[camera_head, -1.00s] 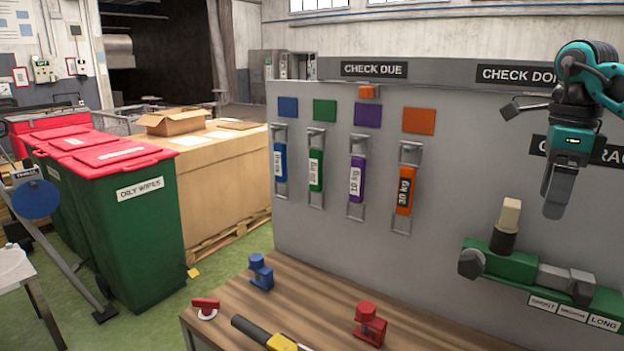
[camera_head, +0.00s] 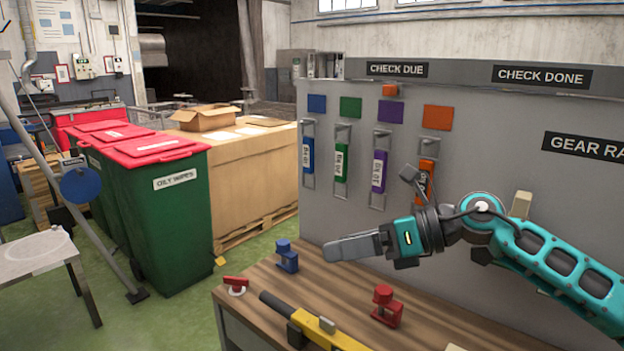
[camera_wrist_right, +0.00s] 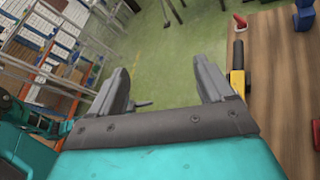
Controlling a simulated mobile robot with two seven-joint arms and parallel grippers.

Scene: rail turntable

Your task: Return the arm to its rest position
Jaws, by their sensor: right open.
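My right gripper (camera_head: 352,247) reaches in from the right in the head view, held level above the wooden bench and in front of the grey panel. In the right wrist view its two fingers (camera_wrist_right: 165,88) stand wide apart with nothing between them, above the green floor beside the bench edge. My teal right arm covers the lower right of the panel and part of the orange labelled piece (camera_head: 426,177). My left gripper is not in view.
The wooden bench (camera_head: 330,275) bears a blue vise-like piece (camera_head: 287,256), a red one (camera_head: 386,306), a red-handled item (camera_head: 236,285) and a yellow-black tool (camera_head: 310,325). Green bins with red lids (camera_head: 165,215) stand left, beside a large carton (camera_head: 255,175).

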